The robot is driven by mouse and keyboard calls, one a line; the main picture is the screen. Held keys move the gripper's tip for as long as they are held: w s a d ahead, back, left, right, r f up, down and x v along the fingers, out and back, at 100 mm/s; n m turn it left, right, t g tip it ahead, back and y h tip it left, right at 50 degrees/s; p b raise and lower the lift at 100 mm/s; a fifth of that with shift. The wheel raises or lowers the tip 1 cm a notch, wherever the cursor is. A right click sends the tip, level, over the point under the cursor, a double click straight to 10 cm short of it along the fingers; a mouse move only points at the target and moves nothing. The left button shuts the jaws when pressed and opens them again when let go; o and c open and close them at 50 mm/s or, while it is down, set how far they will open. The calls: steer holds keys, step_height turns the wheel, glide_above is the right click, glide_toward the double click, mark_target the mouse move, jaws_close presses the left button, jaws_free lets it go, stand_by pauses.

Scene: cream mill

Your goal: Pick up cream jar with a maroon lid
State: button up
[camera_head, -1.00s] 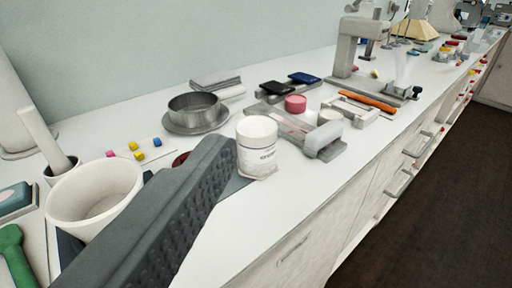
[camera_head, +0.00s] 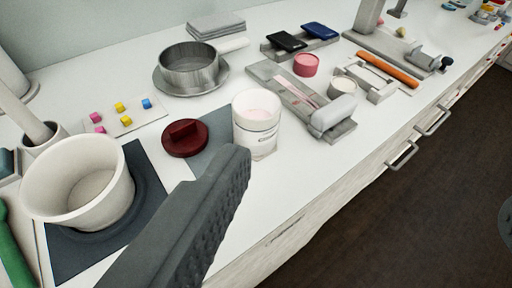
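A white jar (camera_head: 256,138) with a printed label stands upright on the bench in the middle of the view. Its top looks uncapped, with pale pink contents inside. A round maroon lid (camera_head: 185,139) with a raised ridge lies left of the jar at the edge of a dark grey mat (camera_head: 217,127), apart from it. My gripper (camera_head: 232,172) shows as one dark grey ridged finger reaching up from the bottom. Its tip is just in front of and left of the jar's lower part, and I cannot tell whether they touch. The other finger is not distinguishable.
A cream bowl (camera_head: 78,180) stands left on a dark mat. A grey slide fixture (camera_head: 303,98) with a pink pot (camera_head: 306,65) stands right of the jar. The front edge drops to drawers.

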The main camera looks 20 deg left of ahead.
steer(key=w+a+n+g, duration=0.35)
steer(key=w+g, duration=0.25)
steer(key=w, duration=0.4)
steer(key=n+g, duration=0.6)
steer(key=g, duration=0.2)
glide_toward(262, 94)
steer(key=shift+y, duration=0.3)
steer(key=f, duration=0.2)
steer(key=s+f, duration=0.1)
steer(key=f, duration=0.2)
steer(key=s+f, duration=0.1)
steer(key=f, duration=0.1)
steer(key=shift+s+d+f, duration=0.1)
steer(key=shift+s+f, duration=0.1)
steer(key=shift+f, duration=0.2)
steer(key=shift+s+a+f, duration=0.1)
steer(key=shift+a+f, duration=0.1)
steer(key=shift+f, duration=1.1)
steer(key=shift+s+a+f, duration=0.1)
steer(key=shift+a+f, duration=0.05)
steer(key=shift+f, duration=1.2)
steer(key=c, duration=1.1)
